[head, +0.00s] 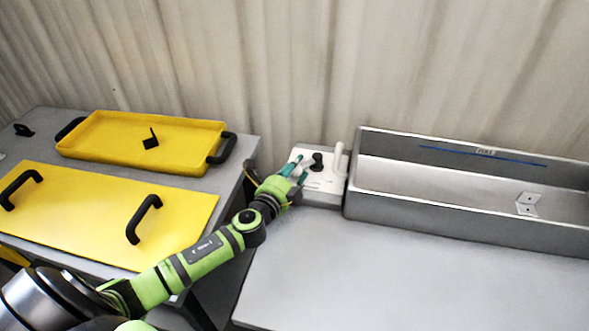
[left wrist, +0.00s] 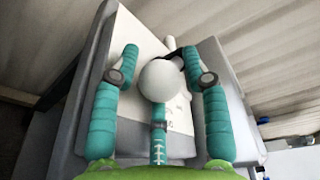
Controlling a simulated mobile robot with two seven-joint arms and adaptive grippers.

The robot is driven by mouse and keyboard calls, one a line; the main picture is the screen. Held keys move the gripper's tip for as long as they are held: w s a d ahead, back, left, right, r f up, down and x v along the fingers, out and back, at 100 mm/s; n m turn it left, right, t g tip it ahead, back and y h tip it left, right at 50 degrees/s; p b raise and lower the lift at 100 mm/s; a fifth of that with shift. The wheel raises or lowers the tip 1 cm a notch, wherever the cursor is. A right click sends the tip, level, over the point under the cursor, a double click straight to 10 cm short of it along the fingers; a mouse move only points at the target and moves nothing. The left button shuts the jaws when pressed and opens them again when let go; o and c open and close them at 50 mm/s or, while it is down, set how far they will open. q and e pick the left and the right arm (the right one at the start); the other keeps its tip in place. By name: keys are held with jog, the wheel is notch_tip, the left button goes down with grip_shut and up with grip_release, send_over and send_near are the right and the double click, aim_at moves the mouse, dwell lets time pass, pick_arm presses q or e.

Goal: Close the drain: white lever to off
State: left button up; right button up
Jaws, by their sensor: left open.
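The white control box (head: 322,184) stands at the left end of the metal tank. My left gripper (head: 299,168) is over its left side, with teal fingers open. In the left wrist view, a white ball-ended lever (left wrist: 160,80) points toward the camera between the spread fingers of the left gripper (left wrist: 160,54). I see a gap on both sides of the ball; contact with the middle finger below is unclear. A black knob or lever (head: 317,161) is just beyond, partly hidden in the wrist view. Any on or off marking is unreadable. My right gripper is not in view.
A white upright pipe (head: 339,160) stands between the box and the tank (head: 450,219). A metal bracket (head: 527,204) lies in the tank. At left are a yellow tray (head: 190,135) and a yellow panel (head: 90,215) with black handles. The grey tabletop (head: 400,275) in front is clear.

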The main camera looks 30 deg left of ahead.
pick_arm(q)
grip_shut()
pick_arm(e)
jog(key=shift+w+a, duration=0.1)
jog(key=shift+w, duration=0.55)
